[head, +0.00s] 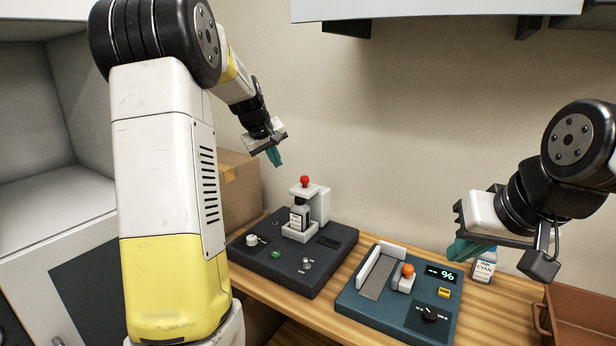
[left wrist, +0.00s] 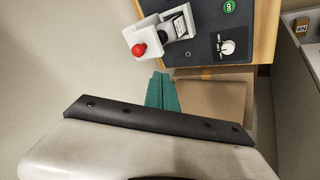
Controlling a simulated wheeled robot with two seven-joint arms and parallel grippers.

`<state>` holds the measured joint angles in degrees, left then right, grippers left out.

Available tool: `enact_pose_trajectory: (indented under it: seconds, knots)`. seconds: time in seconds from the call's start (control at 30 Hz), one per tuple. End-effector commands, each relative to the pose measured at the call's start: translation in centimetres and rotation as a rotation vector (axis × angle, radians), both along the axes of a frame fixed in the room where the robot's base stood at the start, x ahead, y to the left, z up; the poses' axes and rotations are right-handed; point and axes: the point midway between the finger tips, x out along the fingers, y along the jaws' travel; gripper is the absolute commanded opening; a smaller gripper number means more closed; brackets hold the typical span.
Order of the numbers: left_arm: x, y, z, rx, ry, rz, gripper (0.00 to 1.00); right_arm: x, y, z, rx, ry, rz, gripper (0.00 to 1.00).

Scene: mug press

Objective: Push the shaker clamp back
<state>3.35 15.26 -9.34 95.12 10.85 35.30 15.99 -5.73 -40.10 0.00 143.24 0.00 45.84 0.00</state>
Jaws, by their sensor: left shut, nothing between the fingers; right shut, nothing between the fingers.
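The shaker (head: 264,256) is a dark box on the table with a knob, a green button and small controls. Its white clamp (head: 319,204) with a red ball knob (head: 305,180) stands at the back, over a small labelled bottle (head: 299,215). In the left wrist view the red knob (left wrist: 139,49) and white clamp (left wrist: 146,34) show near the top. My left gripper (head: 274,157) is shut and empty, up and to the left of the red knob, apart from it. Its teal fingers (left wrist: 161,92) show in the wrist view. My right gripper (head: 462,250) is shut and empty at the right.
A blue device (head: 362,312) with an orange knob (head: 408,270) and a display sits right of the shaker. An ink bottle (head: 482,264) stands behind my right gripper. A brown bin (head: 580,318) is at the right, a cardboard box (head: 238,185) at the left. A shelf hangs above.

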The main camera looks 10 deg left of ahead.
Motion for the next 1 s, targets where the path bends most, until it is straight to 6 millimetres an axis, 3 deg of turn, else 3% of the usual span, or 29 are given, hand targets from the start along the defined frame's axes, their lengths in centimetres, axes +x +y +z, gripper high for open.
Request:
enact_pose_trajectory:
  seconds: [0.37, 0.8, 1.0]
  knots:
    - [0.7, -0.2, -1.2, 0.0, 0.003, -0.002, 0.0, 0.0, 0.0, 0.0, 0.0, 0.0, 0.0, 0.0]
    - [5.7, -0.9, -8.5, -0.001, 0.004, -0.002, 0.0, 0.0, 0.0, 0.0, 0.0, 0.0, 0.0, 0.0]
    - [7.7, -3.1, -8.5, 0.001, 0.0, -0.003, 0.0, 0.0, 0.0, 0.0, 0.0, 0.0, 0.0, 0.0]
